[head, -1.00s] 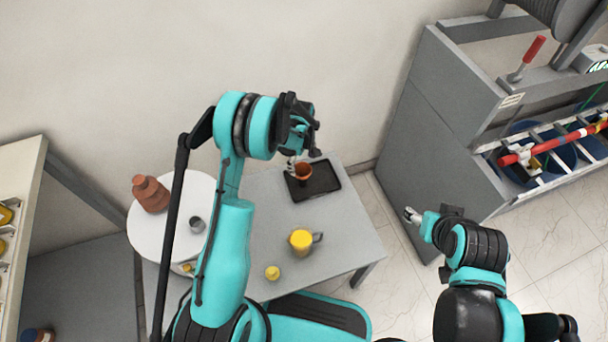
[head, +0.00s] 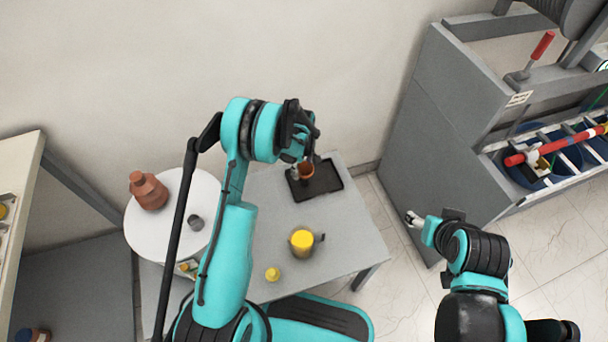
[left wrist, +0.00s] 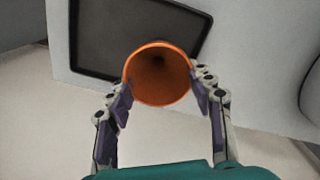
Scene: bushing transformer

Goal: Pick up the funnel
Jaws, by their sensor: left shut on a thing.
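The funnel (head: 306,170) is orange-brown and is over the black tray (head: 327,184) on the grey table in the head view. In the left wrist view the funnel (left wrist: 158,76) shows its round, wide mouth and dark inside. My left gripper (left wrist: 161,92) is shut on the funnel, one finger on each side of its rim. I cannot tell whether the funnel touches the tray. In the head view the left gripper (head: 302,163) is partly hidden by its own wrist. My right gripper (head: 412,219) is away to the right, over the floor; its fingers are too small to read.
A yellow-topped mug (head: 302,243) and a small yellow piece (head: 272,274) stand on the grey table (head: 345,240). A white round stand (head: 172,235) at left holds a brown stepped bushing (head: 148,191) and a small grey cup (head: 196,223). A grey cabinet (head: 435,150) stands at right.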

